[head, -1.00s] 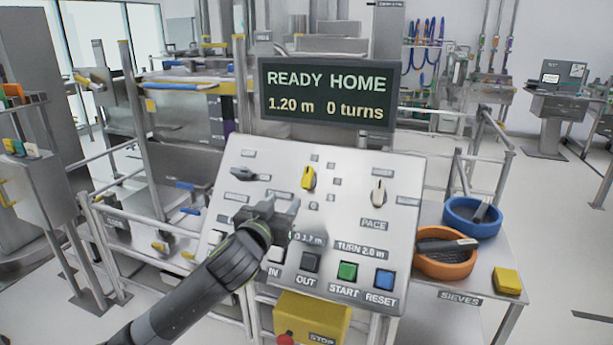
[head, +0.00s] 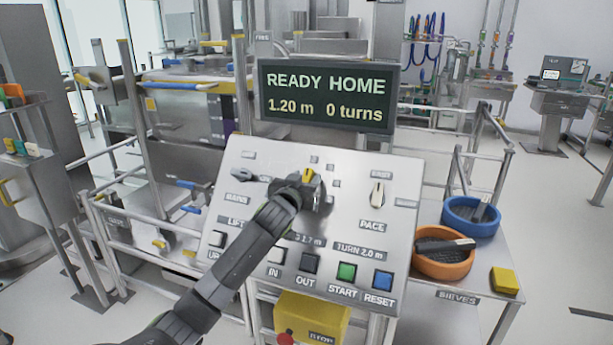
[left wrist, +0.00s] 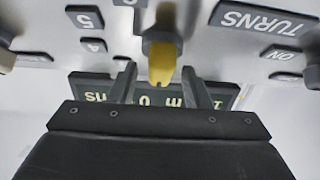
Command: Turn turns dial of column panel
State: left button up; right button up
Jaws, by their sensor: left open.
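The turns dial, a yellow-tipped knob (head: 308,174), is at the upper middle of the sloped column panel (head: 345,180). My left gripper (head: 313,183) is at this dial, and its arm hides part of the panel below. In the left wrist view the picture is upside down, and the yellow dial (left wrist: 162,60) shows between the two spread fingers of my left gripper (left wrist: 158,70). A gap shows on each side of the dial, and I see no contact. A TURNS label (left wrist: 262,20) is beside it. My right gripper is not in view.
A display (head: 327,95) above the panel reads READY HOME, 1.20 m, 0 turns. A dark dial (head: 242,174) is at the left and a cream dial (head: 377,195) at the right. Green START (head: 346,272) and blue RESET (head: 383,280) buttons are along the bottom. Sieves stand on the right table.

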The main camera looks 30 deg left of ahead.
pick_arm(q)
jog(key=shift+w+a, duration=0.1)
jog(key=shift+w, duration=0.5)
jog(key=c, duration=0.8)
